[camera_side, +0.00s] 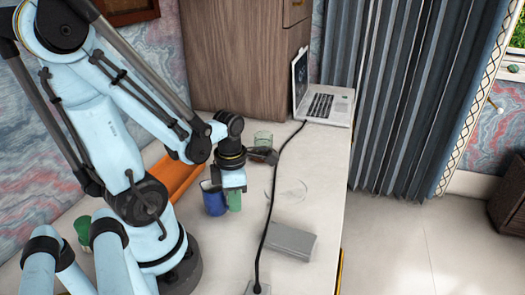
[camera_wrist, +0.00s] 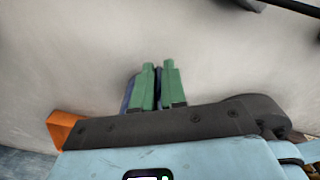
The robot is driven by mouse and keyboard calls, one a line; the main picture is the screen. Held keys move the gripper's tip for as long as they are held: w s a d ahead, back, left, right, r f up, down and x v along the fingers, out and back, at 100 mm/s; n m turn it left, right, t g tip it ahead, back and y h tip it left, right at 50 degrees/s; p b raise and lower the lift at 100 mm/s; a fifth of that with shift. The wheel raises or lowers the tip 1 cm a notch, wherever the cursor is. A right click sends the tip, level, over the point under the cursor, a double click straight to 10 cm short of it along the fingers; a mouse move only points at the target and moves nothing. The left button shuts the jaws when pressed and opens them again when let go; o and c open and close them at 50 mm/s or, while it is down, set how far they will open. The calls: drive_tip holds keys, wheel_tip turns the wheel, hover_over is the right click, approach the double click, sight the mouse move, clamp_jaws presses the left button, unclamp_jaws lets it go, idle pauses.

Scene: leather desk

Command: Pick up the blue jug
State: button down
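The blue jug (camera_side: 213,201) is upright on the light desk, below the end of my arm. My gripper (camera_side: 234,201) has green fingers and is right beside the jug, on its right side. In the wrist view the two fingers (camera_wrist: 159,72) are close together, with a narrow gap between them. Part of the blue jug (camera_wrist: 127,93) shows at the left finger's outer edge, and a dark sliver shows in the gap. The fingers hide much of the jug there. I cannot tell whether they press on its handle or wall.
An orange object (camera_side: 180,178) lies behind the jug. A clear glass (camera_side: 263,139), a transparent dish (camera_side: 287,190), a grey box (camera_side: 291,240) and a laptop (camera_side: 325,104) are on the desk. A black cable (camera_side: 268,205) runs along it. A green cup (camera_side: 83,230) is at left.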

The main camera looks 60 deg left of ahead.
drive_tip(key=shift+r, duration=0.3)
idle(0.5)
